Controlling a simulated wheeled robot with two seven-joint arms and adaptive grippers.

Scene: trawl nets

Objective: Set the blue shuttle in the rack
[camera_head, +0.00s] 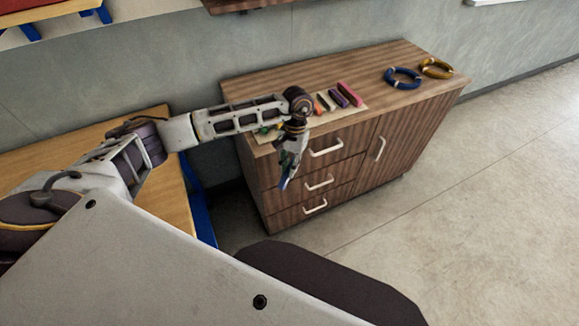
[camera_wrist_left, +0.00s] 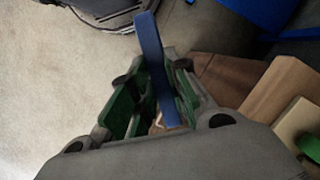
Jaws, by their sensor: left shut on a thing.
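My left gripper (camera_head: 287,170) hangs in front of the wooden cabinet, pointing down. It is shut on the blue shuttle (camera_head: 283,183), whose end sticks out below the fingers. In the left wrist view the blue shuttle (camera_wrist_left: 150,50) is a long flat bar between the green-padded fingers of the gripper (camera_wrist_left: 152,82). A pale board (camera_head: 352,108) on the cabinet top, perhaps the rack, bears an orange piece (camera_head: 322,103), a purple piece (camera_head: 339,98) and a pink piece (camera_head: 350,93). My arm hides part of this board. My right gripper is out of view.
The cabinet (camera_head: 400,60) has drawers and a door with white handles. A blue ring (camera_head: 403,84) and a yellow ring (camera_head: 436,68) lie on its right part. A wooden table (camera_head: 178,215) with blue legs stands at left. The floor (camera_head: 480,200) at right is clear.

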